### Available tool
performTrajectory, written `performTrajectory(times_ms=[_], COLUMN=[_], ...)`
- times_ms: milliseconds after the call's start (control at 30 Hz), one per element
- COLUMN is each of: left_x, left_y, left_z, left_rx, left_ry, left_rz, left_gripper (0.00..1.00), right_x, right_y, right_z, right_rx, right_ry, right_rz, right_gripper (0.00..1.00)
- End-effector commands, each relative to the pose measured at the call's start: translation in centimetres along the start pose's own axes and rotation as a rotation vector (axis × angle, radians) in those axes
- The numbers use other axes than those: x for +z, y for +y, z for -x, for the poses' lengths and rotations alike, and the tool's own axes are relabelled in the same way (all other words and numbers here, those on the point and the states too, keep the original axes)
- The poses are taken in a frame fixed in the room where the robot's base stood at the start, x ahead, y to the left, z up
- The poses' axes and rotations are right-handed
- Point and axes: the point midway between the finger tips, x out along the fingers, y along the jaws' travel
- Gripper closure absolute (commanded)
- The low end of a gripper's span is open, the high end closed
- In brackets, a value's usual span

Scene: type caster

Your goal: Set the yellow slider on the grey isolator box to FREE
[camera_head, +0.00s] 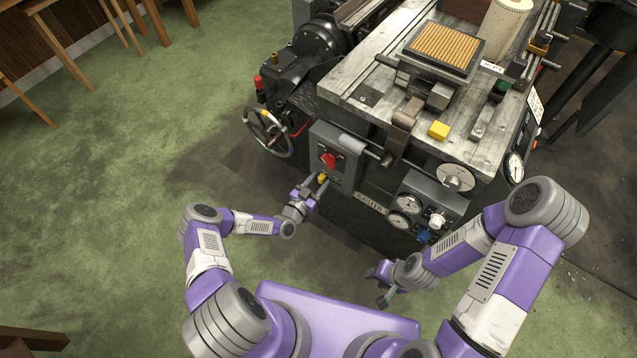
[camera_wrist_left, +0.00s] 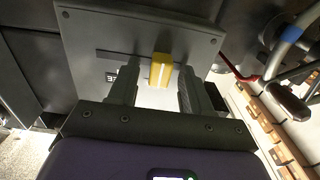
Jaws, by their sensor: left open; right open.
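The grey isolator box (camera_head: 350,140) is on the front left of the machine, with a red knob (camera_head: 329,160) above the yellow slider (camera_head: 322,177). The wrist view shows the slider (camera_wrist_left: 161,68) in a dark slot on the box face (camera_wrist_left: 85,30). My left gripper (camera_head: 319,184) is open at the slider; in the wrist view its fingers (camera_wrist_left: 159,78) stand on either side of it, with a visible gap on each. My right gripper (camera_head: 379,284) is open and empty, low in front of the machine.
Gauges and knobs sit on a panel (camera_head: 430,203) right of the box. A handwheel (camera_head: 270,133) stands to its left; its rim shows at the wrist view's right edge. A yellow block (camera_head: 438,130) lies on the machine top.

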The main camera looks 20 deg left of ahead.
Motion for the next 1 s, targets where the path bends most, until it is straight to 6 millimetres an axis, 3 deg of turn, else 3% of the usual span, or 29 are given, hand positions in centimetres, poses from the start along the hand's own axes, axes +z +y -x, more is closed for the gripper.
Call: performTrajectory(times_ms=[200,500,800,1000], left_x=[0.0,0.0,0.0,-0.1], left_y=[0.0,0.0,0.3,3.9], left_z=[0.0,0.0,0.0,0.0], left_rx=[0.0,0.001,0.002,0.008], left_ry=[0.0,0.0,0.0,0.0], left_rz=[0.001,0.001,0.002,0.004], left_gripper=[0.53,0.99,1.0,1.0], right_x=[0.0,0.0,0.0,0.0], right_y=[0.0,0.0,0.0,-0.1], right_z=[0.0,0.0,0.0,0.3], right_rx=[0.0,0.0,0.0,0.0], right_ry=[0.0,0.0,0.0,0.0], right_rz=[0.0,0.0,0.0,0.0], right_gripper=[0.57,0.57,0.57,0.57])
